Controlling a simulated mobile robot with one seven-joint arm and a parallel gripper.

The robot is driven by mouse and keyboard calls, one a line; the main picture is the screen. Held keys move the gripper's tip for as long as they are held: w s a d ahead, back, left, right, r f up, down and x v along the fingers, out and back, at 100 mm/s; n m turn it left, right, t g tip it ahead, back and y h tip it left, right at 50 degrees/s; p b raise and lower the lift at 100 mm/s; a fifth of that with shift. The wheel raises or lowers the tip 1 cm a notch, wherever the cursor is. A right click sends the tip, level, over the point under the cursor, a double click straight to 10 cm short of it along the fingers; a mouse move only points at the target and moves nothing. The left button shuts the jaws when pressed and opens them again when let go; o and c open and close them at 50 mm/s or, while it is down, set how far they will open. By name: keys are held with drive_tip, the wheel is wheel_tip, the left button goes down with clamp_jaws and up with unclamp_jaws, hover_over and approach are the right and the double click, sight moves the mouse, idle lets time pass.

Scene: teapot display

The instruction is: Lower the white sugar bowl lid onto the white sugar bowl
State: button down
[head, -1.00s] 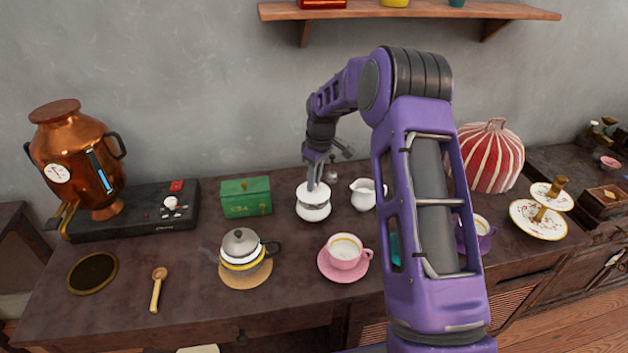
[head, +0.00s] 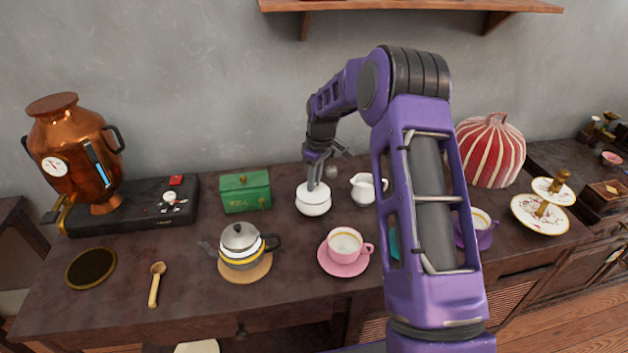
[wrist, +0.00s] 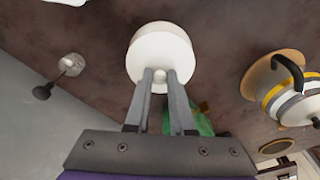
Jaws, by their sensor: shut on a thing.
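The white sugar bowl (head: 313,208) stands upright on the dark counter, between the green tin and the white creamer. The white sugar bowl lid (head: 306,191) is over its mouth, roughly level, and appears to rest on the rim; I see no clear gap. My gripper (head: 314,187) reaches down from above and is shut on the lid's knob. In the wrist view the lid (wrist: 160,45) lies under my fingertips (wrist: 160,74), with the small knob between them. The lid hides most of the bowl there.
The green tin (head: 246,193) is to the left and the white creamer (head: 364,188) close on the right. A pink cup (head: 345,244) on its saucer and a grey teapot (head: 240,245) on a cork mat stand nearer the front. A copper urn (head: 70,150) is far left.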

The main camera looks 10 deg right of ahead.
drive_tip(key=shift+f, duration=0.15)
drive_tip(key=shift+f, duration=0.2)
idle(0.3)
drive_tip(key=shift+c, duration=0.6)
unclamp_jaws()
drive_tip(key=shift+r+p, duration=2)
drive_tip(key=shift+r, duration=1.55)
